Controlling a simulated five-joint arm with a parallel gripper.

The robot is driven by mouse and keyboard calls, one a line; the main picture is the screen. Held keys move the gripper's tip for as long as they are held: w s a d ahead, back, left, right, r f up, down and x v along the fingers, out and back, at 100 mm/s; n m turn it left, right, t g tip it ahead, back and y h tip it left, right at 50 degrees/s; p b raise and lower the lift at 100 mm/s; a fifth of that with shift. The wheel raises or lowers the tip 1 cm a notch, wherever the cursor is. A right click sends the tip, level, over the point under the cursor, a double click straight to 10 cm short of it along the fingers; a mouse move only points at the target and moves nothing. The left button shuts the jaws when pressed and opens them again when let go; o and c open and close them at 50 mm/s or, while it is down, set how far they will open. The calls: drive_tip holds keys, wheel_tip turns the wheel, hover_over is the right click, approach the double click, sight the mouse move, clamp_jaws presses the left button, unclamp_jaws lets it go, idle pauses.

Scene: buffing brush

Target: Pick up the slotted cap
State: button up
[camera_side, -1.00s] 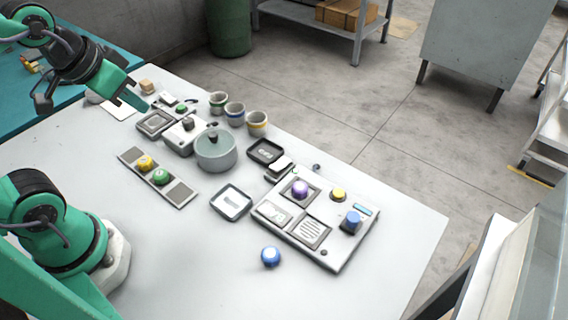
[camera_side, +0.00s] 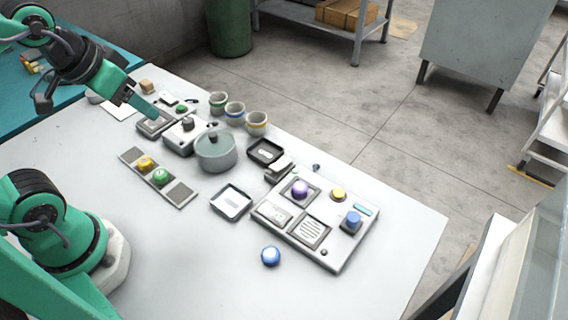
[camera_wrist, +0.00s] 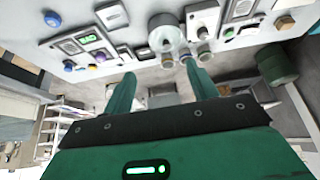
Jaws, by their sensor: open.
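Several round coloured caps show in the side view: a blue cap with a pale top (camera_side: 270,256) loose on the table, a purple cap (camera_side: 300,188), a yellow cap (camera_side: 338,194) and a blue cap (camera_side: 352,219) on the panel, and a yellow cap (camera_side: 145,162) and a green cap (camera_side: 161,176) on the strip. I cannot tell which has a slot. The loose blue one also shows in the wrist view (camera_wrist: 52,19). My gripper (camera_side: 151,111) is open and empty near the square tray at the far left; its fingers are spread in the wrist view (camera_wrist: 160,78).
A grey lidded pot (camera_side: 216,152) and three banded cups (camera_side: 235,113) stand mid-table. A control panel (camera_side: 318,255) lies at right and a pale tray (camera_side: 231,203) beside it. The front of the white table is clear.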

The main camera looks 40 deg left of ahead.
drive_tip(key=shift+w, duration=0.1)
drive_tip(key=m+g, duration=0.4)
drive_tip(key=g, duration=0.1)
hover_over(299, 187)
drive_tip(key=f, duration=1.3)
drive_tip(key=shift+a+f, duration=0.1)
drive_tip(key=shift+a, duration=0.2)
drive_tip(key=shift+d+f+m+g, duration=0.3)
drive_tip(key=shift+d+f, duration=0.05)
drive_tip(key=shift+f, duration=1.35)
